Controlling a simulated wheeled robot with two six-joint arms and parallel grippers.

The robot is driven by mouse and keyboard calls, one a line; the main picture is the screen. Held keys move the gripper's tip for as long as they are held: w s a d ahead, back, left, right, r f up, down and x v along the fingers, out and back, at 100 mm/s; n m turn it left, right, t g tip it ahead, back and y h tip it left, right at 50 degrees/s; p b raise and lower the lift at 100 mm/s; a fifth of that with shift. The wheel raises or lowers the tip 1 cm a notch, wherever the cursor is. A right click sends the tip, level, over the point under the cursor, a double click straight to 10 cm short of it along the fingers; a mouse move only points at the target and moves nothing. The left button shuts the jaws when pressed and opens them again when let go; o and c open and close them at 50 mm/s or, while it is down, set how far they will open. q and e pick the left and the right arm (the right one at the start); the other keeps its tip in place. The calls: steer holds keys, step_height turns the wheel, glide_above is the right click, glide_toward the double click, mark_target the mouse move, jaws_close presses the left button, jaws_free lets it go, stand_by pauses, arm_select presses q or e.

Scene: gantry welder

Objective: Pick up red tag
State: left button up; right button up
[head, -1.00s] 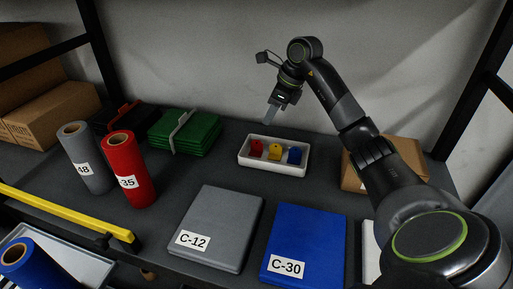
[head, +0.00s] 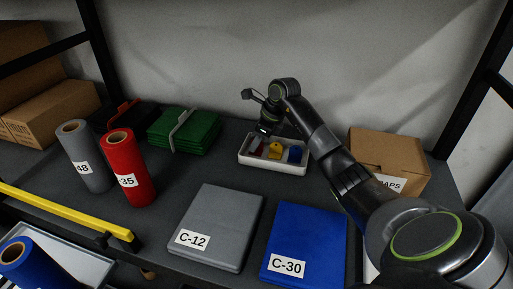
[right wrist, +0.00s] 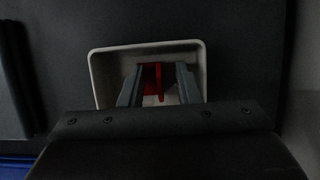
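The red tag (head: 257,151) stands in a small white tray (head: 243,159) at the back of the shelf, partly covered by my right gripper (head: 260,143) in the head view. In the right wrist view the red tag (right wrist: 152,79) shows between the two fingers of my right gripper (right wrist: 160,74). The fingers are apart, with a dark gap on the right side of the tag. The tag looks close to the left finger; I cannot tell whether they touch. My left gripper is not in view.
A yellow tag (head: 274,149) and a blue tag (head: 295,154) share the tray. Grey C-12 (head: 222,220) and blue C-30 (head: 308,236) slabs lie in front.

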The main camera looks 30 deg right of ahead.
jaws_close()
steer(key=shift+r, duration=0.1)
